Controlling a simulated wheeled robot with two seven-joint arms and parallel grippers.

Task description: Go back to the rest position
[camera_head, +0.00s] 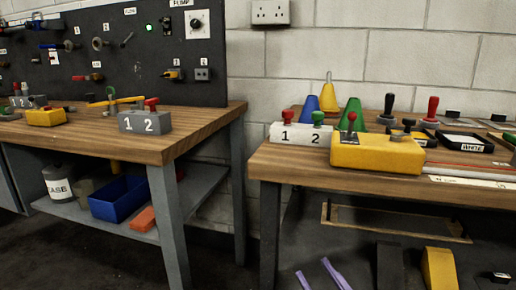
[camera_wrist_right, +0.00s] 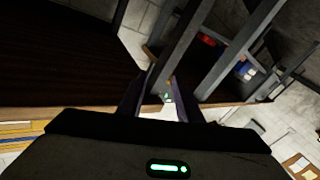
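My right gripper (camera_head: 316,270) shows at the bottom of the head view as two purple fingertips, set apart. They are in front of and below the right bench (camera_head: 270,166). In the right wrist view my right gripper (camera_wrist_right: 160,85) has its two dark fingers apart, with nothing visible between them. The rest of my right arm is hard to make out. My left gripper is not in either view.
The left bench (camera_head: 180,145) carries a grey block marked 1 2 (camera_head: 144,122). A blue bin (camera_head: 118,198) is on its lower shelf. On the right bench are a yellow block (camera_head: 376,153), several cones and stamps. A floor gap (camera_head: 216,236) separates the benches.

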